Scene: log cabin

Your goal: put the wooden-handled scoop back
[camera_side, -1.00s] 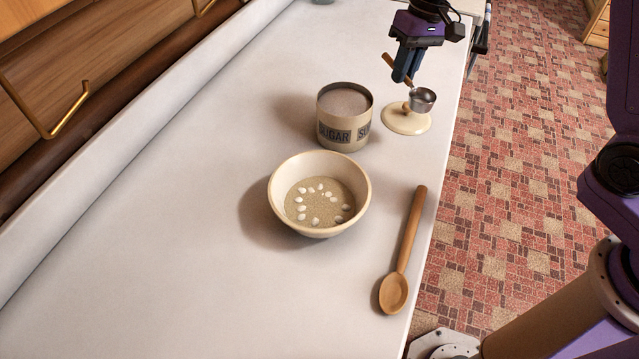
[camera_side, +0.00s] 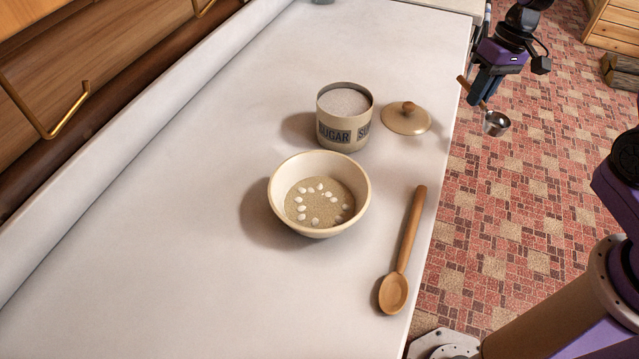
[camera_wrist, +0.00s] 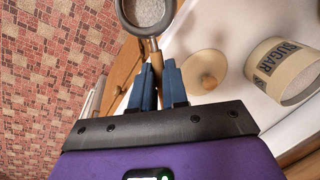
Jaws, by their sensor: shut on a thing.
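The scoop (camera_side: 495,123) has a small metal cup and a wooden handle. My gripper (camera_side: 480,102) is shut on its handle and holds it in the air past the right edge of the table, over the floor in the side view. In the wrist view my gripper (camera_wrist: 160,85) has the handle between its blue fingers. The scoop's cup (camera_wrist: 148,12) is at the top of that view, partly cut off, with pale grainy matter showing in it.
The open sugar canister (camera_side: 344,118) stands on the table (camera_side: 190,200), its lid (camera_side: 406,118) lying beside it. Nearer are a bowl (camera_side: 319,229) with grainy contents and white bits, and a wooden spoon (camera_side: 404,250). The left of the table is clear.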

